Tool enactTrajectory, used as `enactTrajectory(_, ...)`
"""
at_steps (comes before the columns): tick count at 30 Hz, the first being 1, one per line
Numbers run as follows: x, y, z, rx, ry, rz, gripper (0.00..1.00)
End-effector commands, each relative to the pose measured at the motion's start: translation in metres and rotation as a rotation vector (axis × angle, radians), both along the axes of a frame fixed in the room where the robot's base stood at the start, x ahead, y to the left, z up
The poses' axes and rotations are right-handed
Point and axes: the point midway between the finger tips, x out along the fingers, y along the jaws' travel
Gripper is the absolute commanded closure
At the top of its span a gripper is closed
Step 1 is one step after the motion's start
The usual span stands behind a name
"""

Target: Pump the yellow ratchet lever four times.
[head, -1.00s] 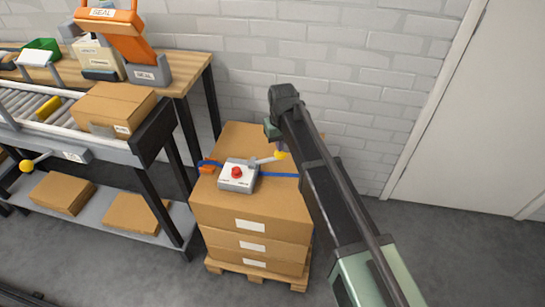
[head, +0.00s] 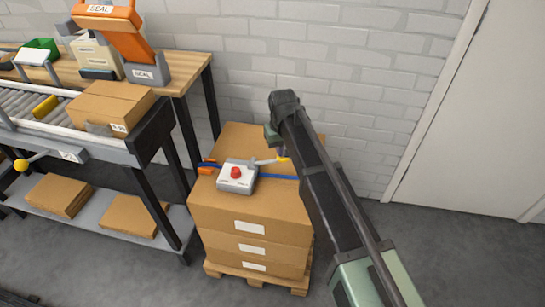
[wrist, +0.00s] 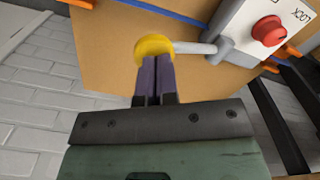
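The ratchet lever is a grey arm (head: 265,162) with a yellow knob (head: 283,159), on a grey box with a red button (head: 235,172) on top of a stack of cartons. In the wrist view the round yellow knob (wrist: 153,46) is at the fingertips, with the lever arm (wrist: 195,48) running right to the box. My gripper (wrist: 155,62) has its two purple fingers together, with only a thin line between them. The tips overlap the knob's near edge and look to be touching it. In the head view my gripper (head: 282,150) is above the knob and partly hidden by my arm.
A blue strap (head: 278,177) with an orange buckle crosses the top carton (head: 245,205). A roller conveyor with a carton (head: 110,104) and a second yellow-knobbed lever (head: 21,165) stand left. A brick wall is behind; floor is clear on the right.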

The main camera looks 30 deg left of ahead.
Motion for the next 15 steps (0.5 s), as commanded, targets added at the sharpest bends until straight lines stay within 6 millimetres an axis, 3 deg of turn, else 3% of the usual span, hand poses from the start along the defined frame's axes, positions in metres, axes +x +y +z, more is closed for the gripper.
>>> enactTrajectory(15,0.001,-0.0036,-0.0075,0.0,0.0,0.0,1.0)
